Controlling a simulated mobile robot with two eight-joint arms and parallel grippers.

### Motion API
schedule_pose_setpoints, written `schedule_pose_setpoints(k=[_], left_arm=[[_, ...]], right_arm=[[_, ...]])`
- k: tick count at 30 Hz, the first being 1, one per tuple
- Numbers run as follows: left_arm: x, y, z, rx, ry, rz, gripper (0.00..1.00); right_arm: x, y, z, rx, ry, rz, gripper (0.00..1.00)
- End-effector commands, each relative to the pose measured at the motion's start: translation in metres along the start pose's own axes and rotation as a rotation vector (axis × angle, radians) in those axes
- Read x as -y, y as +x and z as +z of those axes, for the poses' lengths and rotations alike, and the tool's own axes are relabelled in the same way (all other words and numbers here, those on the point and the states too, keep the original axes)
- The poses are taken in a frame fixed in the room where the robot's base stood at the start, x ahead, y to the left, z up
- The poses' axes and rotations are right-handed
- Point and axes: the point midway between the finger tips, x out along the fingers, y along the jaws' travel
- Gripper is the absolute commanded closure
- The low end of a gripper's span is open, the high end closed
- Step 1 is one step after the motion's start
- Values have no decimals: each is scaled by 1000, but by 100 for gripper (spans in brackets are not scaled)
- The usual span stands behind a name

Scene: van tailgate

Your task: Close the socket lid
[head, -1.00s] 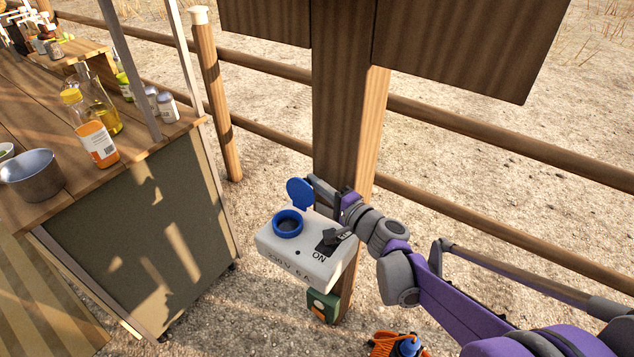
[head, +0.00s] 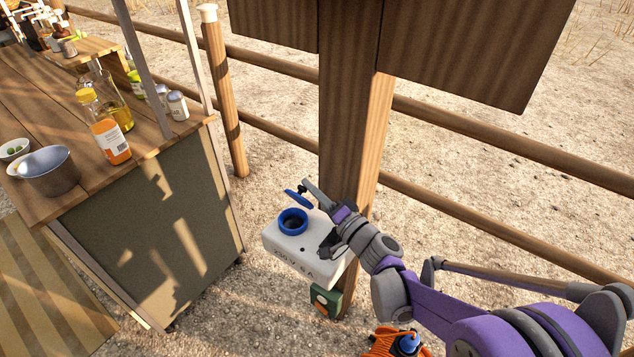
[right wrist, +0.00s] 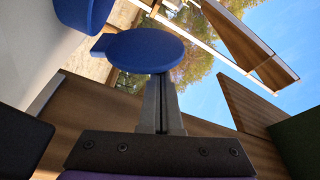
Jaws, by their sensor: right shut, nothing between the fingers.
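The white socket box (head: 288,255) is fixed to the wooden post, with a round blue socket (head: 292,222) on its top. Its blue lid (head: 298,198) is tilted partway over, behind and above the socket, which is still uncovered. My right gripper (head: 309,184) is shut and empty, with its fingertips just behind the lid. In the right wrist view the lid (right wrist: 145,50) is right in front of the closed fingers (right wrist: 160,95); they appear to touch its back. Part of the blue socket (right wrist: 80,10) shows at the upper left there. The left gripper is out of view.
The wooden post (head: 345,130) stands right behind the box. A green box (head: 325,300) hangs below it. An orange cable (head: 395,343) lies on the ground. A wooden counter (head: 120,165) with bottles and a metal pot (head: 48,172) stands at the left.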

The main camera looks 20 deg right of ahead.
Motion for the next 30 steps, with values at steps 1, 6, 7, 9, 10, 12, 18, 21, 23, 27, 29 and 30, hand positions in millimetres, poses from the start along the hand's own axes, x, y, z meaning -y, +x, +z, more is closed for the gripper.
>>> schedule_pose_setpoints(k=[1, 6, 7, 9, 10, 12, 18, 21, 23, 27, 29, 30], left_arm=[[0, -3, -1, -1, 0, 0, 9], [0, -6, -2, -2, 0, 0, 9], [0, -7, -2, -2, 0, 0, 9], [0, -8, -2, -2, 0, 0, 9], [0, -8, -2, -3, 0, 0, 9], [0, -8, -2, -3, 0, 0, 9], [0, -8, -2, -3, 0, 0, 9], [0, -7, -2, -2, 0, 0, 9], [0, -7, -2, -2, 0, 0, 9], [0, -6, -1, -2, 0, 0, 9], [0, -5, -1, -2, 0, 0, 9], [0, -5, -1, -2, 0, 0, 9]], right_arm=[[3, -1, 4, 1, 1, -1, 100], [6, -4, 14, 0, -33, -10, 100], [6, -4, 16, 1, -62, -19, 100], [7, -6, 21, 0, -128, -37, 100], [8, -6, 23, 0, -129, -37, 100], [8, -8, 28, 1, -126, -36, 100], [8, -11, 41, 0, -123, -35, 100], [6, -13, 47, 1, -123, -35, 100], [6, -14, 50, 1, -124, -35, 100], [3, -16, 56, 0, -124, -34, 100], [2, -16, 58, 0, -123, -34, 100], [2, -16, 59, 0, -123, -34, 100]])
